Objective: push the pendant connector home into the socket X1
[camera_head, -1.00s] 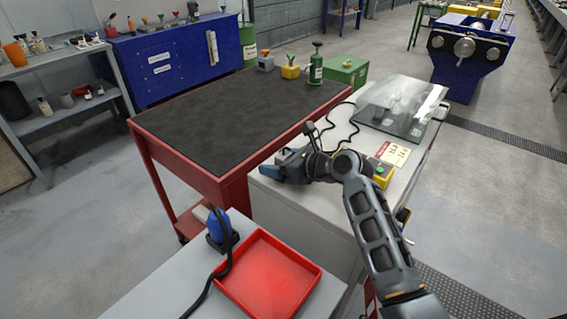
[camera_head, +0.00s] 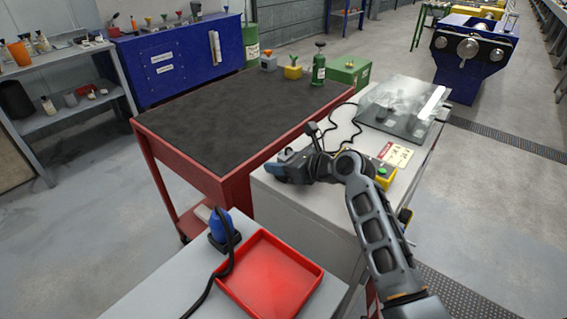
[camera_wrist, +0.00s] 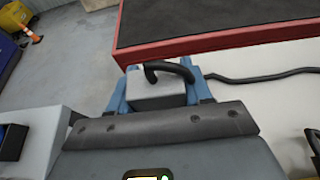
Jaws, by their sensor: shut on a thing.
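My gripper (camera_head: 277,170) is low over the front end of the light grey cabinet top, beside the red table's corner. In the wrist view its blue fingers (camera_wrist: 160,88) are closed on the sides of a grey block with a black cable looping from its top, which I take as the pendant connector (camera_wrist: 155,97). The connector is hidden by my gripper in the head view. No marking X1 can be read, and I cannot tell where the socket is or whether the connector touches it.
The red table (camera_head: 225,186) with a black mat borders my gripper. A yellow box with a green button (camera_head: 382,172) and a clear cover (camera_head: 402,106) are on the cabinet. In front, a red tray (camera_head: 318,272) lies beside a blue plug (camera_head: 219,224) with a black cable.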

